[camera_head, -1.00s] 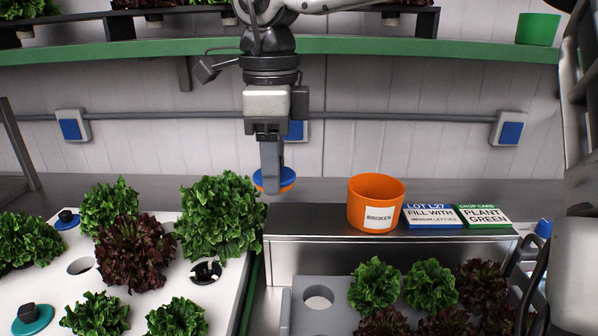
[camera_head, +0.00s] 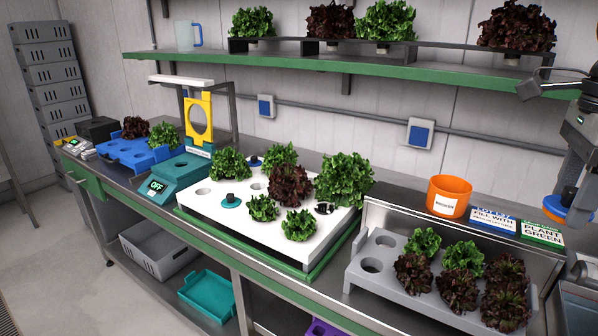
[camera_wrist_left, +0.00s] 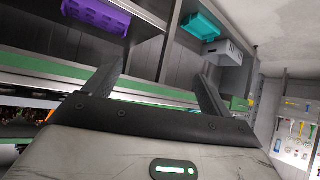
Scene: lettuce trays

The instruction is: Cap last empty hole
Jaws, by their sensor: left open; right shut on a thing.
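My right gripper (camera_head: 567,197) is at the right edge of the head view, shut on a blue cap (camera_head: 556,211) with an orange underside. It holds the cap in the air by the cards. The white tray (camera_head: 225,221) carries several green lettuces and a dark red one (camera_head: 289,185). A teal cap (camera_head: 231,201) and a blue cap (camera_head: 255,162) sit on it. Pale holes show at its left (camera_head: 203,191) and middle (camera_head: 258,186). A dark cup with pale bits (camera_head: 325,208) sits near its right edge. My left gripper (camera_wrist_left: 155,88) is open and empty in the left wrist view.
An orange pot (camera_head: 449,197) labelled BROKEN, a blue-and-white card (camera_head: 493,220) and a green card (camera_head: 542,233) stand at the back. A grey tray (camera_head: 392,288) of lettuces lies in front. A teal scale (camera_head: 180,174) and blue tray (camera_head: 125,152) are farther left.

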